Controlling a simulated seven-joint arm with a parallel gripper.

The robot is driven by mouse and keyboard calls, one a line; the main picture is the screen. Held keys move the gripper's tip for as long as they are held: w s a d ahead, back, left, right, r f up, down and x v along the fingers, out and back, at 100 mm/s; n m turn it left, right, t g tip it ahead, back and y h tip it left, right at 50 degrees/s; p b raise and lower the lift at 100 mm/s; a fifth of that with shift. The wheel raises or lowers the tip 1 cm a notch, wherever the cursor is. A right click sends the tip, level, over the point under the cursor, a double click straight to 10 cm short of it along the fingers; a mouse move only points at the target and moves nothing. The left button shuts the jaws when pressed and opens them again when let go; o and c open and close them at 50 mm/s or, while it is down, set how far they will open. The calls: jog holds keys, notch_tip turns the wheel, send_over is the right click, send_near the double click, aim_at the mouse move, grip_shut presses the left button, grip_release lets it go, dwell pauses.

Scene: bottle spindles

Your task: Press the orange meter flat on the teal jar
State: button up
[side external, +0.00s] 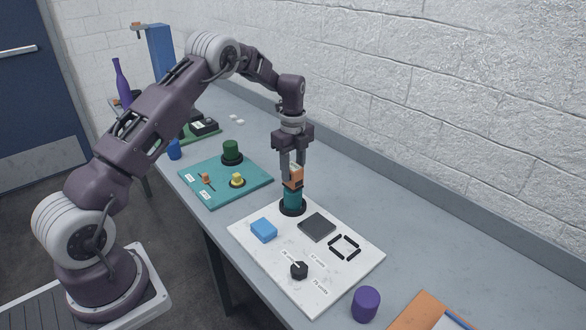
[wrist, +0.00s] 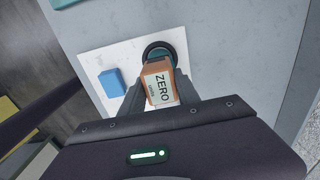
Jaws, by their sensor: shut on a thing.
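My gripper (side external: 292,172) points straight down and is shut on the orange meter (side external: 295,179). In the wrist view the meter (wrist: 158,84) sits between the two fingers, its pale label reading "ZERO" facing the camera. The teal jar (side external: 293,198) stands upright in a dark ring on the white board, directly below the meter. The meter's lower end is at the jar's top; I cannot tell whether they touch. In the wrist view the meter hides most of the jar, and only part of its teal side (wrist: 174,58) and dark ring show.
The white board (side external: 335,277) also bears a blue block (side external: 263,230), a dark grey square (side external: 317,227), black bracket marks and a black knob (side external: 299,270). A teal board (side external: 222,197) with green and yellow pieces lies behind left. A purple cylinder (side external: 365,304) stands in front.

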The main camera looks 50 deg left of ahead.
jog(key=shift+f, duration=0.55)
dwell(1.4)
jog(key=shift+r, duration=3.55)
